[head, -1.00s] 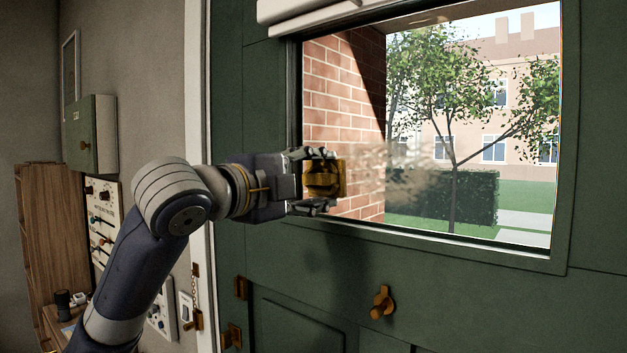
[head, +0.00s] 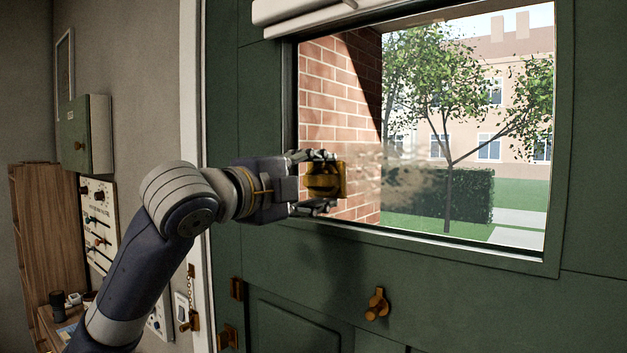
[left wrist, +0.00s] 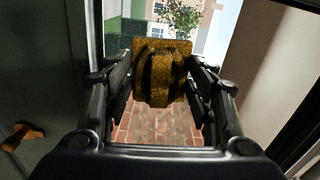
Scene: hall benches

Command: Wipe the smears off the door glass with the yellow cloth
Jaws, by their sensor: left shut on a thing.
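The yellow cloth (head: 340,180) looks like a thick pad with dark bands. My left gripper (head: 318,183) is shut on it and holds it at the left part of the door glass (head: 345,110). In the left wrist view the cloth (left wrist: 162,75) sits between both fingers, in front of the pane. I cannot tell whether it touches the glass. A brownish, blurry smear (head: 400,175) spreads across the glass just right of the cloth. The cloth and fingers hide the glass behind them. My right gripper is not in view.
The green door (head: 460,300) frames the glass, with a brass knob (head: 377,304) below it. A white roller (head: 300,12) runs above the pane. A green wall box (head: 88,135) and a switch panel (head: 98,220) are at left. The glass to the right is free.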

